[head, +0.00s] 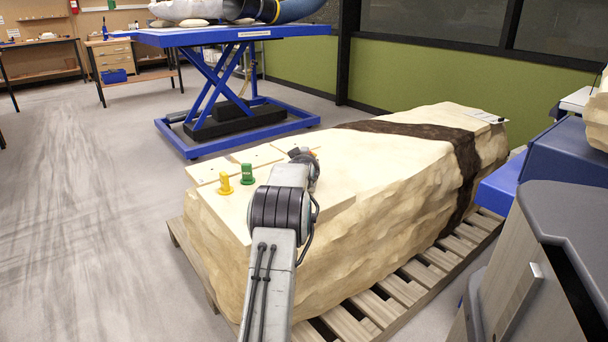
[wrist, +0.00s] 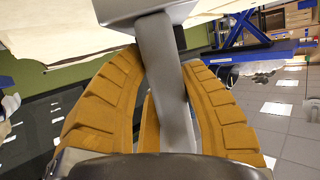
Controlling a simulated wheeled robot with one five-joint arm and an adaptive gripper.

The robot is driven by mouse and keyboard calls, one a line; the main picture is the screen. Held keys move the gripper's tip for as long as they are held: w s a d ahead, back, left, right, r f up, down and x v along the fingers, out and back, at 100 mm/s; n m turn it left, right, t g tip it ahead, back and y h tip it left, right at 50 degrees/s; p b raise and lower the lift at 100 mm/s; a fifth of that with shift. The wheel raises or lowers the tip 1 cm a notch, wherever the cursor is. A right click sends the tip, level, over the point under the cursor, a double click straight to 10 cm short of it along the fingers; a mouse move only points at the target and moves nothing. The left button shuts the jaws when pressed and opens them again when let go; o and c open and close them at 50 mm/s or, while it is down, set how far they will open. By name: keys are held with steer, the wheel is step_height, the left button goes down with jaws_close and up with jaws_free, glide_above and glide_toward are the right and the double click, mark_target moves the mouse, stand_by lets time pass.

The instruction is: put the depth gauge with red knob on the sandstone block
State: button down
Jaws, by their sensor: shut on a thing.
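The sandstone block (head: 385,165) is a long pale, rough-sided block with a dark band across its far part. My gripper (head: 312,155) is over the near half of its top, mostly hidden behind my arm in the head view. In the wrist view my gripper (wrist: 160,65) has its ochre fingers shut on the grey stem of a T-shaped piece, which I take as the depth gauge (wrist: 168,85). A wide grey bar tops the stem. No red knob shows in either view. I cannot tell whether the gauge touches the block.
A yellow knobbed piece (head: 224,184) and a green one (head: 247,174) stand near the block's left end, by pale flat plates (head: 256,156). A card (head: 485,117) lies at its far end. The block rests on a wooden pallet (head: 410,290). A blue lift table (head: 240,36) stands behind.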

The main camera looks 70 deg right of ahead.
steer(key=shift+f, duration=0.4)
steer(key=c, duration=1.2)
jaws_free()
steer(key=shift+f, duration=0.3)
steer(key=o, duration=0.3)
steer(key=shift+o, duration=0.2)
steer(key=shift+a, duration=0.1)
steer(key=p+v, duration=0.4)
steer(key=v, duration=0.8)
